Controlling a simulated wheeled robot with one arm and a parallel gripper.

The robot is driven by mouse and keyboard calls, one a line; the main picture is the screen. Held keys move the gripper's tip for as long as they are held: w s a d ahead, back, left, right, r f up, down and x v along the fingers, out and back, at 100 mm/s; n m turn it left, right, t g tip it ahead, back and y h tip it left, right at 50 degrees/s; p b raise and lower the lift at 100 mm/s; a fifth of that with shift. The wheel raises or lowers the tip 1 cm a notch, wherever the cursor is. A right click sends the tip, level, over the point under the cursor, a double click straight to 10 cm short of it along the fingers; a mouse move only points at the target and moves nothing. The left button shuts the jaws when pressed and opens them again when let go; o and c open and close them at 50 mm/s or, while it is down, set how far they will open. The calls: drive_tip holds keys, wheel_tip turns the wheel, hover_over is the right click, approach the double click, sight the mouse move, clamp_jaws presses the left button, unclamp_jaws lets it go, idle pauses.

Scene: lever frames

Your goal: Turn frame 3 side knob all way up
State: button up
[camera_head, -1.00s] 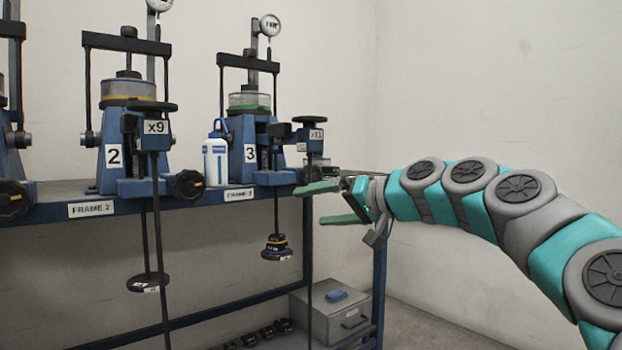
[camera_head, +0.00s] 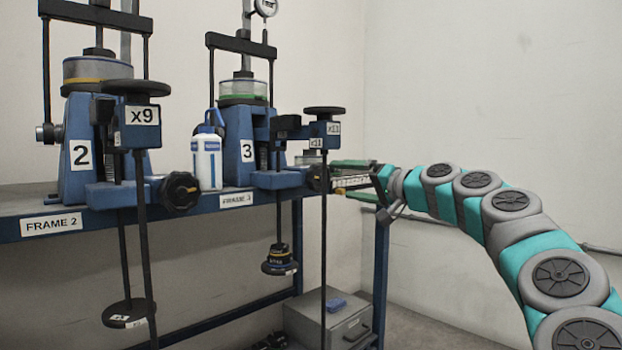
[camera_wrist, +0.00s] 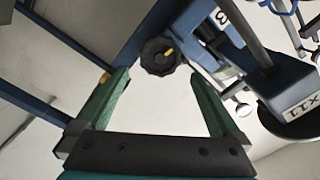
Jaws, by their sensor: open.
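Frame 3 (camera_head: 238,132) is a blue press with a "3" label on the bench. Its black side knob (camera_head: 318,178) is at the right end of the low blue block and is partly hidden by my gripper. In the wrist view the knob (camera_wrist: 158,57) is round and lobed, with a yellow mark toward its upper right. My gripper (camera_head: 338,178) is open, with green fingers. In the wrist view the gripper (camera_wrist: 160,76) has its fingertips on either side of the knob's line, with the knob just beyond them. I cannot tell whether they touch it.
Frame 2 (camera_head: 80,155) with its own side knob (camera_head: 180,191) stands left. A white bottle (camera_head: 207,160) is between the frames. The x11 post with a black handwheel (camera_head: 324,112) rises close to my gripper. A hanger with weights (camera_head: 279,262) hangs below the bench. A grey box (camera_head: 335,325) is on the floor.

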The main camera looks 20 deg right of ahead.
sight(320, 178)
drive_tip(key=x, duration=0.9)
drive_tip(key=shift+f, duration=0.1)
clamp_jaws()
idle(0.5)
